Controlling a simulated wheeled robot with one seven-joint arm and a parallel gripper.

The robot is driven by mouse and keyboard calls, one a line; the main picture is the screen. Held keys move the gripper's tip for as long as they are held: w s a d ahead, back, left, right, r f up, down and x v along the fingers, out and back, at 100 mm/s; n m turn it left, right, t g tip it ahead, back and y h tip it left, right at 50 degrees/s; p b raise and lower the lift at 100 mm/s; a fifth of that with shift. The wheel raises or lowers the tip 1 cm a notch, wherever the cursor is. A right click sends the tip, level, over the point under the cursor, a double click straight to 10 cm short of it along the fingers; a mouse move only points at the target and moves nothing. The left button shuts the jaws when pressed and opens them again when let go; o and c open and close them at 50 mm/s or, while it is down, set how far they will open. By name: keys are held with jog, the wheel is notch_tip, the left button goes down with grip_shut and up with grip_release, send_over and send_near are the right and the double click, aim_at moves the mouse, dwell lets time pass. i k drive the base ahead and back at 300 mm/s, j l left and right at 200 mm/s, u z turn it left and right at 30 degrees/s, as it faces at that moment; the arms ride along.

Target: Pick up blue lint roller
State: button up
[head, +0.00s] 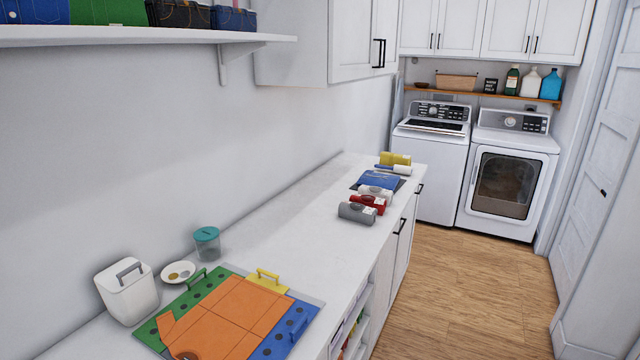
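At the far end of the counter lies a small object with a white roll and a blue handle (384,167), which looks like the blue lint roller. It lies just in front of a yellow item (396,158) and behind a blue folded item (379,180). It is small in this view, so its details are hard to tell. My gripper is not in view.
The counter (290,235) is clear in its middle. White, red (368,204) and grey (356,212) items lie nearer than the blue one. A coloured folding board (235,315), white bin (128,292), dish and teal-lidded jar occupy the near end. Wood floor (470,290) is open at right.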

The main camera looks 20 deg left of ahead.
aim_at(397, 169)
jog(key=i+l+u, duration=0.2)
jog(key=i+u, duration=0.25)
jog(key=i, duration=0.25)
jog(key=i+l+u, duration=0.45)
jog(key=i, duration=0.2)
jog(key=i+l+u, duration=0.4)
jog(key=i+l, duration=0.15)
jog(key=l, duration=0.15)
jog(key=i+l+u, duration=0.45)
jog(key=l, duration=0.35)
